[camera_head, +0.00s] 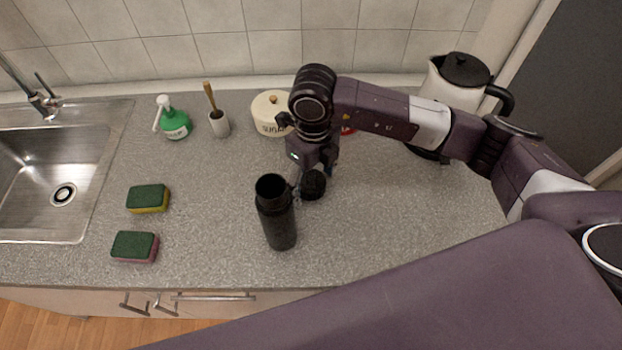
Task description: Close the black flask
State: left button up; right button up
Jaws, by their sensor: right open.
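The black flask (279,228) stands upright near the front edge of the counter, left of my right gripper. Its mouth (271,187) is uncovered and dark inside. A round black piece (313,185), which looks like the flask's lid, is just right of the flask's upper part, at the low end of my right gripper. My right gripper (306,178) points down and is open. Its fingers are mostly hidden by its own body, so I cannot tell whether the black piece is between them. My left gripper is not in view.
A sink (40,170) is at the left, with two sponges (148,198) (135,246) beside it. A green soap bottle (174,124), a brush holder (219,124), a cream pot (270,115) and a white kettle (455,85) stand along the back.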

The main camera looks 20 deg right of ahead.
jog(key=c, duration=1.1)
notch_tip(320, 180, up, 11)
jog(key=b, duration=0.3)
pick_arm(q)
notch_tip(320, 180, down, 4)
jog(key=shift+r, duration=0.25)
pick_arm(e)
notch_tip(320, 180, up, 9)
send_over(312, 181)
jog(key=shift+s, duration=0.15)
